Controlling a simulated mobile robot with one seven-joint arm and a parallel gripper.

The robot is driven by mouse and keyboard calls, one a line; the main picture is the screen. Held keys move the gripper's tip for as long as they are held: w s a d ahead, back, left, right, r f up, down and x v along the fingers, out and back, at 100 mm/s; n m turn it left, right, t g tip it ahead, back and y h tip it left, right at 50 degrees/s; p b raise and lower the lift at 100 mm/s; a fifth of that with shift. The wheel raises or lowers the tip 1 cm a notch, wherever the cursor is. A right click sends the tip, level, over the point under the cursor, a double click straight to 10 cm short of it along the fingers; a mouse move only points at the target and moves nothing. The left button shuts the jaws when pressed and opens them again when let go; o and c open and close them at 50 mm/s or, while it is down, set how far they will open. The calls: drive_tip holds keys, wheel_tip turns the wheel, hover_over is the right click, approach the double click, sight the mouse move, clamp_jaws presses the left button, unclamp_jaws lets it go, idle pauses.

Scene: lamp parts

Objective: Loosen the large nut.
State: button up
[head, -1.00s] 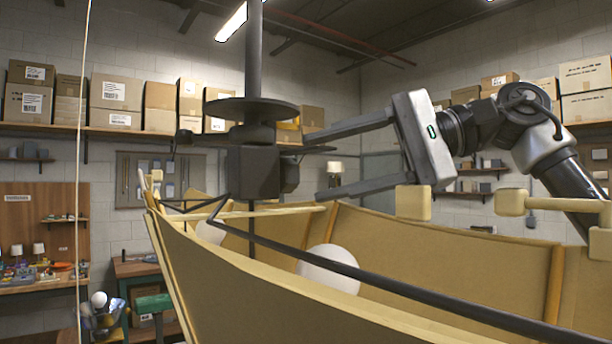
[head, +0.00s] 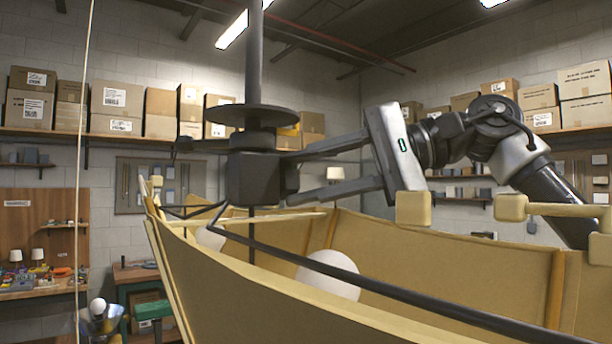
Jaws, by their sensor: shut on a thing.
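The lamp's dark central fitting stands in the head view above the tan shade (head: 400,265). A dark blocky piece, which looks like the large nut (head: 255,180), sits under a wide flat disc (head: 252,116) on the upright rod (head: 254,60). My gripper (head: 289,179) comes in from the right. Its two long fingers are spread one above the other, with their tips at the right side of the nut, shut on it. The exact contact is hard to see because nut and fingers are both dark.
Dark bars run out from the fitting, one long bar (head: 400,290) crossing in front toward the lower right. A white bulb (head: 329,275) is inside the shade. Tan knobs (head: 413,208) stand below my arm. Shelves with cardboard boxes (head: 115,105) line the back wall.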

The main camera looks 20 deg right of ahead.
drive_tip(key=shift+r, duration=0.15)
drive_tip(key=shift+r+m+g+h+p, duration=0.25)
drive_tip(key=shift+m+g+h+p, duration=0.15)
drive_tip(key=shift+p, duration=0.85)
drive_tip(key=shift+w+a+m+g+h, duration=0.15)
drive_tip(key=shift+w+m+g+h, duration=0.05)
drive_tip(key=shift+m+g+h, duration=0.35)
drive_tip(key=shift+w+r+m+g+h, duration=0.1)
drive_tip(key=shift+m+g+h, duration=0.3)
drive_tip(key=shift+g, duration=0.25)
drive_tip(key=shift+w+r+m+g+h, duration=0.1)
drive_tip(key=shift+m+g+h, duration=0.15)
drive_tip(key=shift+m+g, duration=0.3)
drive_tip(key=o, duration=1)
drive_tip(key=shift+f, duration=0.1)
drive_tip(key=shift+o, duration=0.2)
